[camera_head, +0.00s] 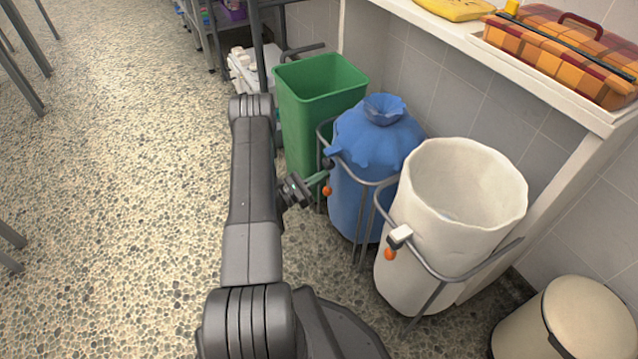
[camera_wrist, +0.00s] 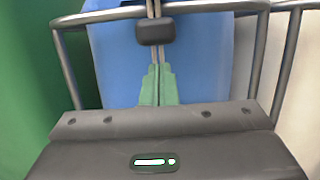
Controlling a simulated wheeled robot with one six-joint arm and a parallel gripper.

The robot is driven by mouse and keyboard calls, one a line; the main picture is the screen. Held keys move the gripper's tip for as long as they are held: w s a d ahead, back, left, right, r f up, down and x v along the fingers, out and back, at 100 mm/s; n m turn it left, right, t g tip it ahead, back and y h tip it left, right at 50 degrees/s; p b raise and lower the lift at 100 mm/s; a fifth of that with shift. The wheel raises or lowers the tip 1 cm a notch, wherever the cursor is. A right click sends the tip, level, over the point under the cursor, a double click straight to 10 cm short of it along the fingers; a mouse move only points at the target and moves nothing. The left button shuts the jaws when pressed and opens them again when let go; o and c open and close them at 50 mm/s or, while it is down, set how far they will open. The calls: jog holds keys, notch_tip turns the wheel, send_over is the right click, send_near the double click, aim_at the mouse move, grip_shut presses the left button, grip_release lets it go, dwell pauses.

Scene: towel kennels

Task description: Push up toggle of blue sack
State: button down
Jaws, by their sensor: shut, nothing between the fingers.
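The blue sack (camera_head: 372,150) is gathered at its top and stands in a grey metal frame. Its dark toggle (camera_wrist: 155,32) sits on two pale cords in front of the sack, close to the frame's top bar. The toggle is small in the head view (camera_head: 327,163), with an orange bead (camera_head: 326,190) hanging below it. My gripper (camera_wrist: 157,72) has green fingers shut together, pointing at the cords just below the toggle. A small gap shows between fingertips and toggle; contact with the cords cannot be told. In the head view my gripper (camera_head: 322,177) is at the sack's left front.
A green bin (camera_head: 310,100) stands close behind the blue sack. An open white sack (camera_head: 440,260) with a white toggle (camera_head: 400,236) stands at its right. A beige bin (camera_head: 575,325) is at lower right.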

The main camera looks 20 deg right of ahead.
jog(key=shift+r, duration=0.65)
